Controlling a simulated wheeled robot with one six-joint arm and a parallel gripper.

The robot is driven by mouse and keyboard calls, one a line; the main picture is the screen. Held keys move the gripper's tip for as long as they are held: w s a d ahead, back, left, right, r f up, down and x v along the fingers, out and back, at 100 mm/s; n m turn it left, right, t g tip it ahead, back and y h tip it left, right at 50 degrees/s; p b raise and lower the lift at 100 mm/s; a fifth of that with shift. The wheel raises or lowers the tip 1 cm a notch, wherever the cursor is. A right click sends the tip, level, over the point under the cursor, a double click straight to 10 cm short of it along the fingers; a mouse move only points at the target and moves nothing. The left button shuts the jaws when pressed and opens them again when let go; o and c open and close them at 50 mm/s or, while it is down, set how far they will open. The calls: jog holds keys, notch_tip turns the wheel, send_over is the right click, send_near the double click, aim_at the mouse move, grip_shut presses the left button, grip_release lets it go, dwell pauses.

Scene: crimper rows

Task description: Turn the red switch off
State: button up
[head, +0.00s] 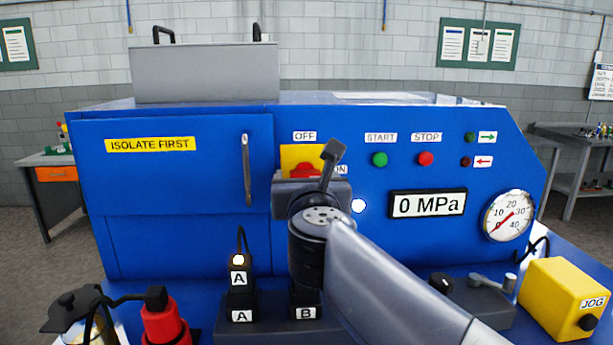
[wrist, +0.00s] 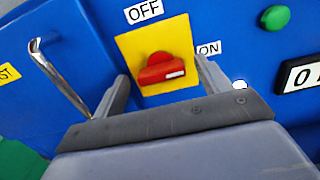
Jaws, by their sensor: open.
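The red switch (head: 303,169) is a rotary knob on a yellow plate (head: 290,157) on the blue machine front, partly hidden by my gripper in the head view. In the wrist view the red switch (wrist: 160,72) lies nearly level. Its white mark is at the right, on the side of the ON label (wrist: 209,49). The OFF label (wrist: 143,11) is above the plate. My gripper (wrist: 161,76) is open, with one finger at each side of the switch. The head view shows my gripper (head: 312,185) in front of the plate; contact cannot be told.
A white lamp (head: 358,205) glows right of my gripper. Green START (head: 379,159) and red STOP (head: 425,158) buttons are farther right, above a 0 MPa display (head: 428,204). A door handle (head: 247,170) stands out at left. Plugs A (head: 239,278) and B (head: 305,305) are below.

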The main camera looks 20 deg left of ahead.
jog(key=shift+w+a, duration=0.2)
jog(key=shift+w, duration=0.25)
jog(key=c, duration=1)
